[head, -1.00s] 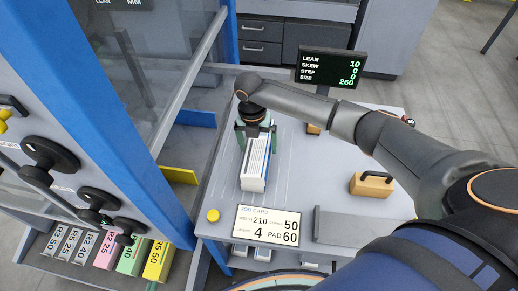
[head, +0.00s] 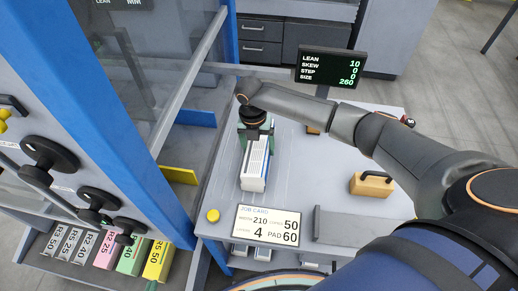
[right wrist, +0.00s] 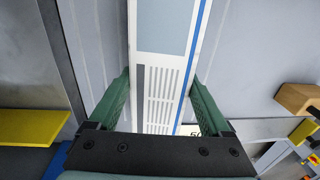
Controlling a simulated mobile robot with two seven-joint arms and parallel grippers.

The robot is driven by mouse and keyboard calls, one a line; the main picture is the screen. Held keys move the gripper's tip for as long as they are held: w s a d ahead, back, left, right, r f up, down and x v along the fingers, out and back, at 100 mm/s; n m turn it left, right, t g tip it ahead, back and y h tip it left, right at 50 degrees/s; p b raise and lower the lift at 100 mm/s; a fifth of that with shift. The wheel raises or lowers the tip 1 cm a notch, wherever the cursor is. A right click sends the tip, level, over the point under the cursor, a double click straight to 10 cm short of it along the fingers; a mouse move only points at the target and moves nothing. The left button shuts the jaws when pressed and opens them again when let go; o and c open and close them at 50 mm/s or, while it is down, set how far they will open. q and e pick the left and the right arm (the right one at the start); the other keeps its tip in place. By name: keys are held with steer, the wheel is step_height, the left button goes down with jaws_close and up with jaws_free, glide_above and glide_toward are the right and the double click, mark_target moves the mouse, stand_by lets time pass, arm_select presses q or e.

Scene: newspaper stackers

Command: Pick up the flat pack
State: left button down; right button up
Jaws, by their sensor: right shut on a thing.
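The flat pack (head: 254,168) is a white and grey block with a blue edge, on the light grey table (head: 300,175) in the head view. It also shows in the right wrist view (right wrist: 163,88), running between the two green fingers. My right gripper (head: 256,138) is over the pack's far end, with one finger on each side, shut on it. The fingers also show in the right wrist view (right wrist: 160,105). I cannot tell any gap between the pack and the table. My left gripper is not in view.
A blue-framed machine (head: 135,120) stands close on the left. A job card sign (head: 267,226) and a yellow button (head: 213,215) are at the table's front. A wooden block with a handle (head: 371,185) sits to the right. A readout screen (head: 332,66) stands behind.

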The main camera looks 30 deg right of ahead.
jaws_close()
steer(key=shift+r, duration=0.1)
steer(key=shift+r, duration=0.1)
